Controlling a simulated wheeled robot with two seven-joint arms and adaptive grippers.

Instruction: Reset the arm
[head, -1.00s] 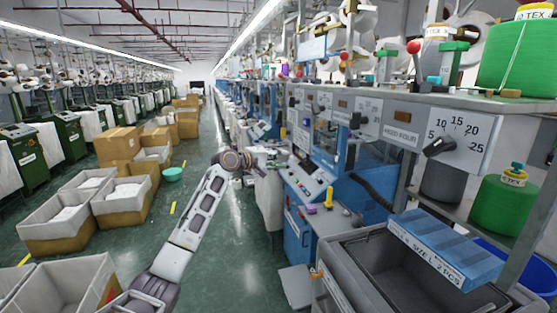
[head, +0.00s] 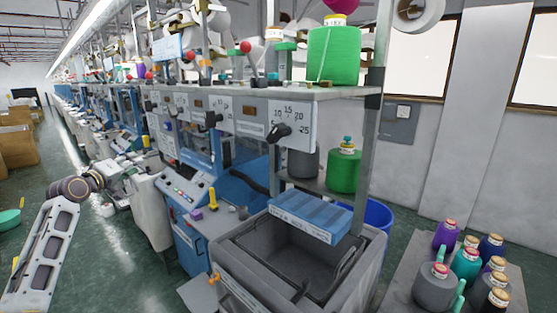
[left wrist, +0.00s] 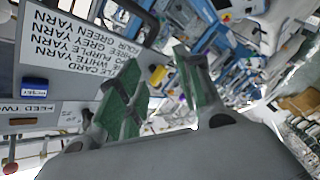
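My left arm comes in from the left edge of the head view, and its gripper (head: 132,168) is small there, in front of the row of blue knitting machines (head: 190,215). In the left wrist view the two green-padded fingers of my left gripper (left wrist: 165,92) stand apart with nothing between them. It is open and clear of the machine's surfaces as far as I can see. My right arm and gripper are not in view.
A grey bin (head: 235,270) with a blue box (head: 310,216) on its rim stands in front. A white card of yarn text (left wrist: 75,50) shows in the wrist view. Green aisle floor (head: 110,265) is open at left.

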